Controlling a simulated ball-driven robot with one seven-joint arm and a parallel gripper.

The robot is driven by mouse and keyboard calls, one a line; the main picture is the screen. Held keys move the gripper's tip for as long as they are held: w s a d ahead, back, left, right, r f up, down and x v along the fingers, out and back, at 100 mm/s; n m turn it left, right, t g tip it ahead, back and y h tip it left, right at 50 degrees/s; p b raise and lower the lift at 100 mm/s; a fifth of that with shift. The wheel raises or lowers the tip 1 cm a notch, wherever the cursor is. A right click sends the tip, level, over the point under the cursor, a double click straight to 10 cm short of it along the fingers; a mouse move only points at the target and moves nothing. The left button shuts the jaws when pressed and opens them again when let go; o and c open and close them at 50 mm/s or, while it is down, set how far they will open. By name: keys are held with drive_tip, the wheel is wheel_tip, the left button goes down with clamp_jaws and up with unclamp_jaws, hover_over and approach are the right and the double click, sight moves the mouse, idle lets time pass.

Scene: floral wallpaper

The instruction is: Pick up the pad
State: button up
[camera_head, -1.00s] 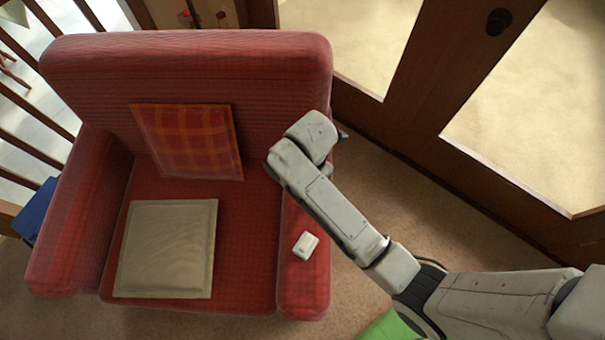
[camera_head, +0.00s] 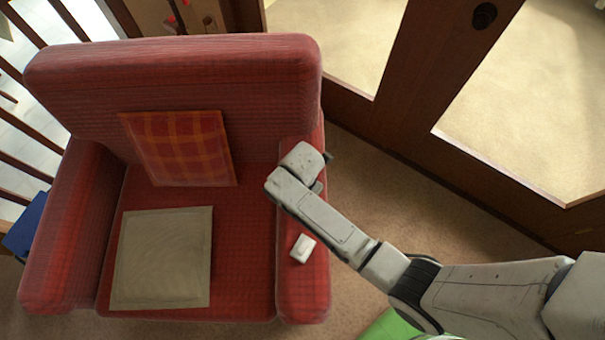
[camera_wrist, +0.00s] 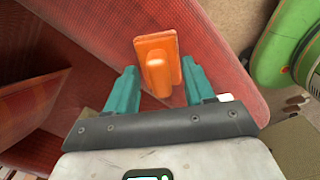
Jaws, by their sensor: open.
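Two things could be the pad; I cannot tell which. A flat beige square pad (camera_head: 161,258) lies on the seat of the red armchair (camera_head: 180,75). An orange flat piece with a raised grip (camera_wrist: 157,72) lies on red fabric, apparently the armchair's right armrest, in the wrist view; my arm hides it in the head view. My gripper (camera_wrist: 158,65) is open and empty, its teal fingers pointing at the orange piece, one to each side. I cannot tell whether they touch it. In the head view my arm hides the fingers.
A small white object (camera_head: 303,248) lies on the front of the right armrest. A plaid cushion (camera_head: 180,148) leans on the backrest. A green object (camera_wrist: 285,45) stands beside the chair. Wooden glazed doors (camera_head: 415,75) stand behind at right, with bare carpet before them.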

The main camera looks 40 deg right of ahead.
drive_tip(key=shift+f, duration=0.1)
drive_tip(key=shift+c, duration=0.2)
clamp_jaws()
idle(0.4)
drive_tip(key=shift+r, duration=0.5)
wheel_tip(320, 180, up, 2)
drive_tip(key=shift+r+p, duration=0.2)
drive_tip(key=shift+p, duration=0.1)
drive_tip(key=s+r, duration=0.9)
drive_tip(key=s, duration=0.5)
drive_tip(key=shift+d+r, duration=0.35)
drive_tip(key=shift+d, duration=0.05)
